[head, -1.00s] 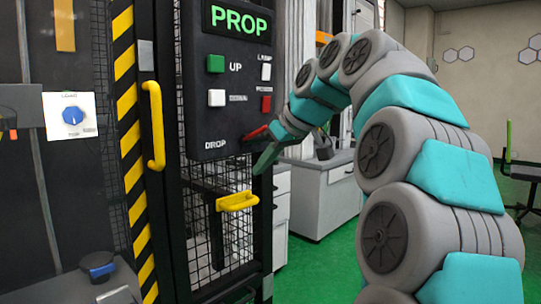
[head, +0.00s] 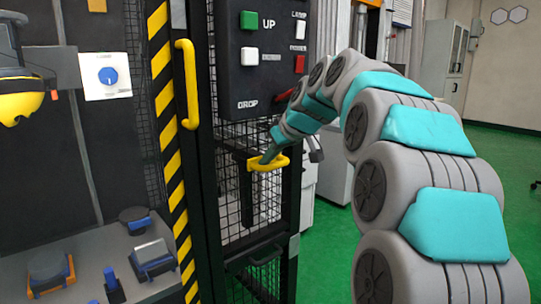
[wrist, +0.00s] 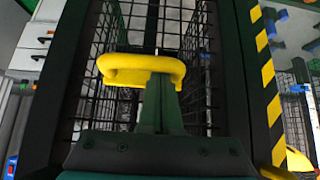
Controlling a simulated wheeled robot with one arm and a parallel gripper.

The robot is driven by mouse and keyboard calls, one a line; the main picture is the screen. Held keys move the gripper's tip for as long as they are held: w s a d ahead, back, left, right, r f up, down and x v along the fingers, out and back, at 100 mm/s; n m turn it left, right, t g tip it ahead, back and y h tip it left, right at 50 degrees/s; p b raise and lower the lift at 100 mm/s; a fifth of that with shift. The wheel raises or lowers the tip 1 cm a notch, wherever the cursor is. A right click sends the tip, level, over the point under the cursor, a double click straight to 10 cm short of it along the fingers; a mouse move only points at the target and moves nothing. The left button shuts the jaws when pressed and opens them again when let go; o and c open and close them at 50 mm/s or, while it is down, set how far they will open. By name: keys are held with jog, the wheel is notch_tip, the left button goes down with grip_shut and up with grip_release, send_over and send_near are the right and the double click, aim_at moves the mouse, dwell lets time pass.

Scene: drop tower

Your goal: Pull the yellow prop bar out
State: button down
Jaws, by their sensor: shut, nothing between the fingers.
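The yellow prop bar (head: 268,163) shows as a small looped handle on the front of the black mesh cage. It also shows in the wrist view (wrist: 142,68), level across the middle, just past my fingertips. My gripper (head: 268,155) is shut and empty, its dark green fingers pointing down at the loop. In the wrist view my gripper (wrist: 162,82) overlaps the bar's near edge. I cannot tell whether the tips are inside the loop or only against it. The bar's part behind the handle is mostly hidden.
A black control box (head: 262,60) with coloured buttons hangs above the bar. A tall yellow door handle (head: 188,85) and a striped post (head: 165,130) stand to the left. A yellow and black object (head: 20,95) hangs inside the tower. Green floor (head: 335,240) is open at right.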

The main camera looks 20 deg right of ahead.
jog(key=shift+s, duration=0.1)
jog(key=s+d+b, duration=0.2)
jog(key=s+b, duration=0.1)
jog(key=s, duration=0.3)
jog(key=shift+s, duration=0.15)
dwell(0.3)
